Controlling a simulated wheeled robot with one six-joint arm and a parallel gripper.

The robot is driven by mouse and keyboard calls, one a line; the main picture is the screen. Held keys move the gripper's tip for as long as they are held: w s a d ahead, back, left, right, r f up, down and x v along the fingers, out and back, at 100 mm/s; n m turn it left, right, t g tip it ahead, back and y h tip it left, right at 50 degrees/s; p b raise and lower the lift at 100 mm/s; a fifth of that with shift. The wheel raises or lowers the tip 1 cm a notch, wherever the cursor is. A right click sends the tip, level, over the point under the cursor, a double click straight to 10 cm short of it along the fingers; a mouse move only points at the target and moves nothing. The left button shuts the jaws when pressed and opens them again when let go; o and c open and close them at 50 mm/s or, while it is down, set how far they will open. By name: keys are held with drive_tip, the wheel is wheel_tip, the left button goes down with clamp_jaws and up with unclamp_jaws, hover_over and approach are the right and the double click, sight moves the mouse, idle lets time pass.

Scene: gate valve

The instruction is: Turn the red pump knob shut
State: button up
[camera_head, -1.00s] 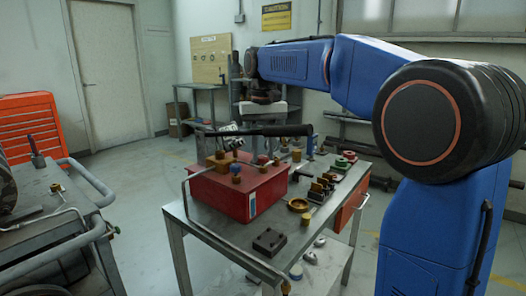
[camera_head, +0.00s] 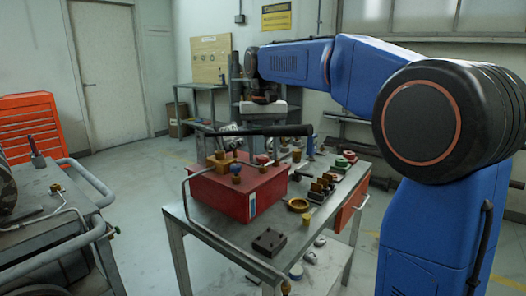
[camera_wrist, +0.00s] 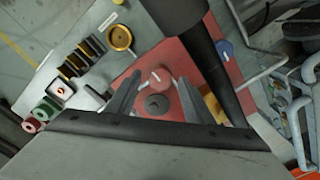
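The red pump box (camera_head: 228,193) stands on the grey table. Its red knob (camera_wrist: 160,79) is round with a pale line on top, seen from above in the wrist view. It also shows small in the head view (camera_head: 262,159). My gripper (camera_wrist: 156,84) is open over the box, its two dark fingers apart on either side of the red knob. A dark grey round cap (camera_wrist: 157,104) lies between the fingers, nearer the palm. Whether the fingers touch the knob cannot be told. A blue knob (camera_wrist: 224,49) sits on the box to the right.
The black lever handle (camera_head: 270,131) crosses above the box, close to my gripper in the wrist view (camera_wrist: 212,65). A brass dish (camera_head: 298,204), a dark block (camera_head: 269,242) and several small fittings occupy the table's right part. A cart (camera_head: 45,200) stands at left.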

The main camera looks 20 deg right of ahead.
sight(264, 156)
drive_tip(key=shift+r, duration=0.1)
wheel_tip(264, 156, up, 17)
idle(0.8)
